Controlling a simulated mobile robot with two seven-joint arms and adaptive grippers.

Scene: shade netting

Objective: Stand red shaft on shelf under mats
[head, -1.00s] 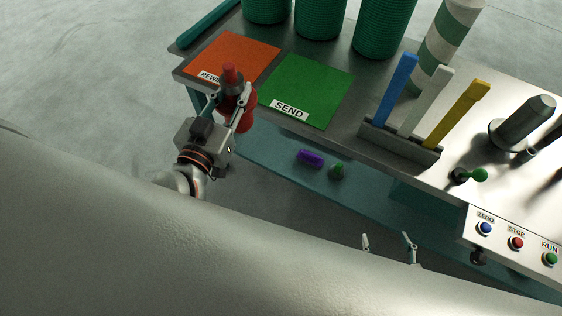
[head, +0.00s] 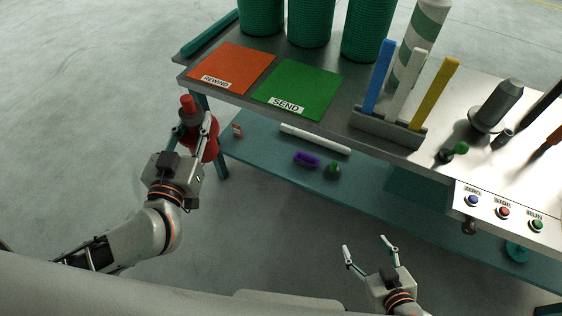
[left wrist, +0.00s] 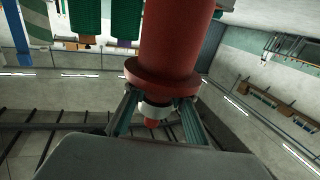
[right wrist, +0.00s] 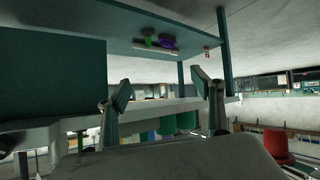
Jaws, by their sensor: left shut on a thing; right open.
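My left gripper (head: 191,135) is shut on the red shaft (head: 206,140), a stepped red cylinder with a wide flange. It holds the shaft beside the left end of the table. The shaft fills the middle of the left wrist view (left wrist: 175,45), between the two fingers. The teal lower shelf (head: 262,143) runs under the tabletop. The orange REWIND mat (head: 232,65) and green SEND mat (head: 300,88) lie on the tabletop above its left part. My right gripper (head: 368,254) is open and empty, in front of the table and below the shelf.
On the shelf are a white rod (head: 315,139), a purple piece (head: 305,160), a green knob (head: 333,169) and a small orange-brown block (head: 237,130). A teal table leg (head: 219,163) stands at the left end. A button panel (head: 500,205) juts out at the right front.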

